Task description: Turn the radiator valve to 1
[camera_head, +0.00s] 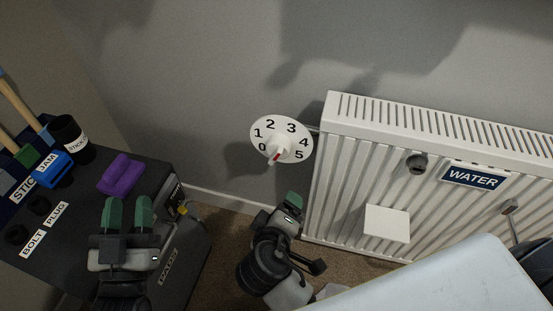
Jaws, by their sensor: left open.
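The radiator valve (290,144) is a white dial numbered 0 to 5 beside the upper left end of the white radiator (336,150). Its small white knob has a red mark that points down and slightly left, between 0 and 5. My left gripper (128,207) has two green fingertips with a gap between them. It is open and empty over the dark cabinet, left of and below the dial. My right gripper (294,199) is below the dial, apart from it, near the radiator's left end. It is seen from the side, with its jaw gap hidden.
The dark cabinet (75,235) at the left carries a purple block (120,174), a black cup (70,138), a blue block (53,165) and labels. A white box (387,223) and a WATER label (473,177) are at the radiator. A pale surface (440,285) fills the lower right.

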